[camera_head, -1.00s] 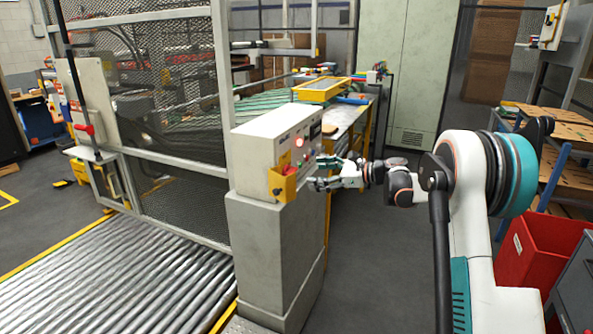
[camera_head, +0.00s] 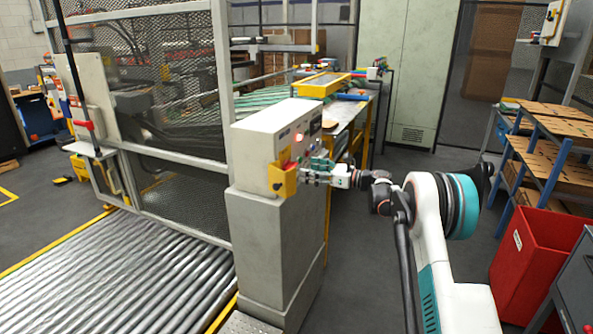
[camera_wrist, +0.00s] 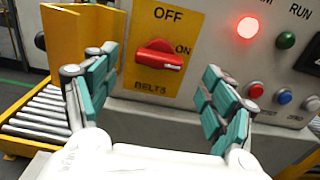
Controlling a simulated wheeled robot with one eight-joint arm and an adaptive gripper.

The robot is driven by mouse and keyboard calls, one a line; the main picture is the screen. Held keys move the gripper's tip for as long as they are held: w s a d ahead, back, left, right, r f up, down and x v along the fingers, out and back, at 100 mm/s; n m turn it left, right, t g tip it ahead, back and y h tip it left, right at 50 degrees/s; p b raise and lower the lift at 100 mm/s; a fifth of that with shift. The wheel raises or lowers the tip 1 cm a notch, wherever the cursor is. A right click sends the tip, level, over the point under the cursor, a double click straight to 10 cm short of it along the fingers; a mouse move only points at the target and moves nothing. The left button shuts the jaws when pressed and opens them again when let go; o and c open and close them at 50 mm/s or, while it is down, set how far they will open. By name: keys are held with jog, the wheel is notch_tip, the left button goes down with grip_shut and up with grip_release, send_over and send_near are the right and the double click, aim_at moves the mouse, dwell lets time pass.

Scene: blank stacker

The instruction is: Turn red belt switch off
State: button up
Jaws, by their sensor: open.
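The red belt switch (camera_wrist: 160,55) is a rotary knob on a yellow plate marked OFF, ON and BELTS in the wrist view. Its handle lies nearly level, with one end toward the ON mark. My gripper (camera_wrist: 157,95) is open, with one teal-padded finger on each side of the knob in the picture. It appears close in front of the panel and holds nothing. I cannot tell whether it touches the panel.
A glowing red lamp (camera_wrist: 247,28), a green button (camera_wrist: 285,40), a red button (camera_wrist: 256,91) and a blue button (camera_wrist: 284,96) sit right of the knob. A yellow guard (camera_wrist: 82,42) sticks out at left. The roller conveyor (camera_head: 120,285) runs below left.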

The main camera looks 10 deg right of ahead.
aim_at(290, 167)
jog(key=b+x, duration=0.1)
jog(key=x, duration=0.4)
jog(key=shift+w+a, duration=0.25)
jog(key=shift+a, duration=0.05)
jog(key=shift+c, duration=0.3)
jog(key=c, duration=1)
